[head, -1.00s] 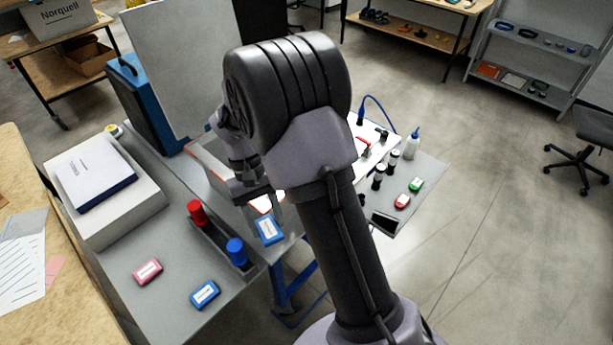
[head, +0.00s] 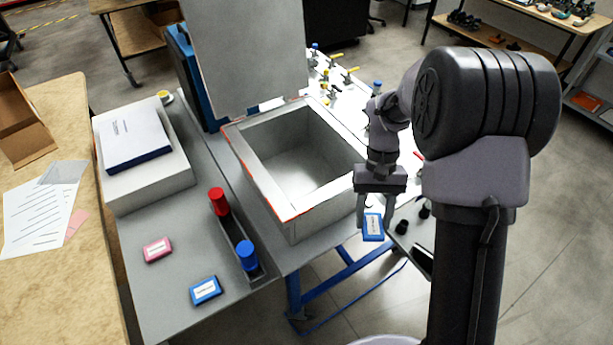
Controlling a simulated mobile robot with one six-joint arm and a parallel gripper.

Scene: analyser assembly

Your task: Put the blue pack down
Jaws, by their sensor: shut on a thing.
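My gripper (head: 375,213) is shut on a blue pack (head: 373,228) with a white label. It holds the pack upright in the air, to the right of the open grey box's front corner. A second blue pack (head: 205,290) with a white label lies flat on the grey bench (head: 165,315) at the front left. I cannot tell how far the held pack is above any surface.
An open, empty grey box (head: 290,215) with a raised lid (head: 245,60) stands mid-bench. A pink pack (head: 158,249), a red cylinder (head: 219,202) and a blue cylinder (head: 247,256) in a dark rack are left of it. A white case (head: 145,185) carries a manual (head: 134,146).

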